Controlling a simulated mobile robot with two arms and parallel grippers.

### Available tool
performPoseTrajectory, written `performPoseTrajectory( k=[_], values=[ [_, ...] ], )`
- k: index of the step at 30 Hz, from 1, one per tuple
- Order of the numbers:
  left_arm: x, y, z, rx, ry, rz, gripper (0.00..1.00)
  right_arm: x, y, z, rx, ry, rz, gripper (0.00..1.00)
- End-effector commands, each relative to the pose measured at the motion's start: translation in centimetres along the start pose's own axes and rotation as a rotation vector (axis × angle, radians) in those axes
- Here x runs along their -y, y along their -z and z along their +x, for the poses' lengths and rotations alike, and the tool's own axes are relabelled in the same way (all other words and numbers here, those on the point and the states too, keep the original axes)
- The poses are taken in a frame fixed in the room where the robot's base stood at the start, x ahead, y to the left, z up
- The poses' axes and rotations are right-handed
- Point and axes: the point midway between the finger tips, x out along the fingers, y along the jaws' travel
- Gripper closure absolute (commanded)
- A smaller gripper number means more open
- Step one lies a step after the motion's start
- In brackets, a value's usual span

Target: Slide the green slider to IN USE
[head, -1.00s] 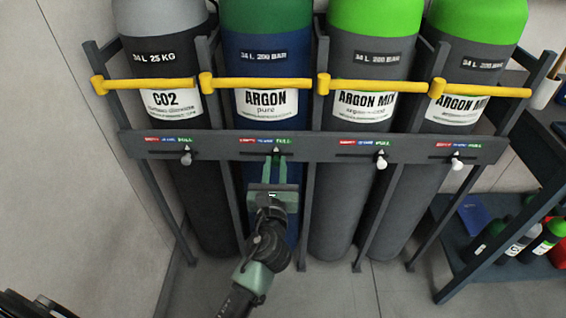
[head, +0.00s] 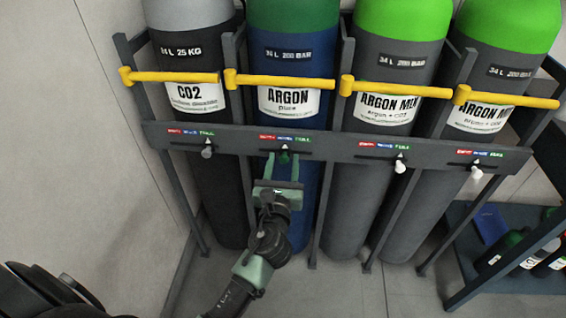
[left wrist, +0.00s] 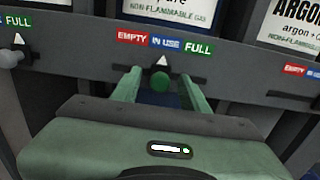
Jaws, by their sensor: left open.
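The green slider (head: 284,157) sits on the rail (head: 335,147) in front of the blue ARGON cylinder (head: 290,125). In the left wrist view, the green slider's round knob (left wrist: 160,83) is below the EMPTY / IN USE / FULL label (left wrist: 165,42). Its white pointer is under the blue IN USE field. My left gripper (head: 283,162) is open, one finger on each side of the knob. In the left wrist view, gaps show between the knob and both fingers of the left gripper (left wrist: 160,90). My right gripper is not in view.
A grey slider (head: 207,152) is on the left, and two white sliders (head: 400,166) (head: 476,172) are on the right of the same rail. Yellow bars (head: 285,82) cross the cylinders above. A shelf (head: 470,225) with small bottles stands at the right.

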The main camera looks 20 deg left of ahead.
Motion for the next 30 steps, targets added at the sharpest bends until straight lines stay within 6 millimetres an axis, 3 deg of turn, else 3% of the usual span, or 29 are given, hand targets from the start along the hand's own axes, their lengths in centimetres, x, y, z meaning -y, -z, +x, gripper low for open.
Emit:
performPoseTrajectory(
  k=[5, 16, 30],
  values=[
    [0.0, 0.1, -1.4, -0.002, 0.001, -0.001, 0.55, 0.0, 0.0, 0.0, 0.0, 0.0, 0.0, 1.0],
    [0.0, 0.1, -7.1, -0.002, -0.001, 0.0, 0.55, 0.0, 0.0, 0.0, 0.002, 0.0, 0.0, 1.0],
    [0.0, 0.0, -7.8, 0.0, -0.001, 0.0, 0.55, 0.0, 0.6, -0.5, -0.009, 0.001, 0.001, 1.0]
  ],
)
